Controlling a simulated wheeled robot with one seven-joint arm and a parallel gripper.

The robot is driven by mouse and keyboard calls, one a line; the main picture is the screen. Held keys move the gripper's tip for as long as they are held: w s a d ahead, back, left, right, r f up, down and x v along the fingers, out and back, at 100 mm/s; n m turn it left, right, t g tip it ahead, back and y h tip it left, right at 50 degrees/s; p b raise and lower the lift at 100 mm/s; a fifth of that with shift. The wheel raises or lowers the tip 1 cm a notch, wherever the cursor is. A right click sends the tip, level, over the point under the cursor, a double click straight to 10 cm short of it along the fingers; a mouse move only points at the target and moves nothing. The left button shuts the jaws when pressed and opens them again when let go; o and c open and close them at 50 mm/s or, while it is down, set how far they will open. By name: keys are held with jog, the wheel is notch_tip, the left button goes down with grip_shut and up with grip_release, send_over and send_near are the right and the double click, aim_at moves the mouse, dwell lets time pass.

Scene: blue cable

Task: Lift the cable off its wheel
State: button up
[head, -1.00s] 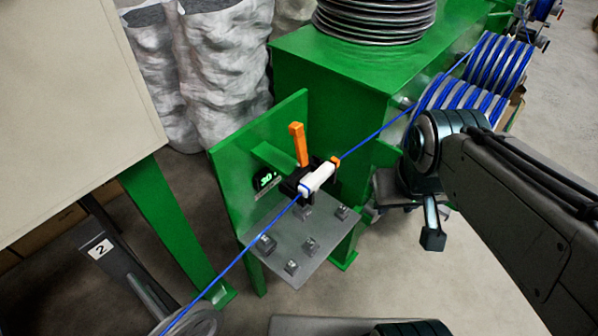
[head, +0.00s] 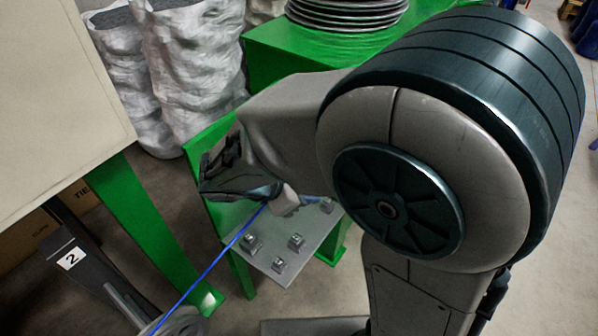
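The blue cable (head: 222,255) runs from the plate stand down to the lower left. It reaches the grey wheel (head: 184,322), which is cut off by the bottom edge, and appears to pass over it. My gripper (head: 245,188) is above the cable's upper end, by the green stand, well up and to the right of the wheel. My arm hides most of the gripper's fingers, so I cannot see whether they are open or touch the cable. A white part of the cable guide (head: 287,202) shows just below my arm; the rest of the guide is hidden.
The grey plate (head: 268,262) with several small metal blocks is under my arm. A green leg (head: 150,235) and a dark post labelled 2 (head: 72,258) stand left of the cable. A beige panel (head: 55,110) fills the upper left. Wrapped white rolls (head: 190,70) stand behind.

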jog(key=a+n+t+b, duration=0.1)
jog(key=a+n+t, duration=0.55)
jog(key=a, duration=0.25)
jog(key=shift+n+g+h, duration=0.25)
jog(key=shift+g+h, duration=0.05)
jog(key=shift+g, duration=0.15)
jog(key=x, duration=1.3)
jog(key=shift+w+a+f, duration=0.1)
jog(key=shift+w+f, duration=0.15)
jog(key=shift+w, duration=0.25)
jog(key=c, duration=0.6)
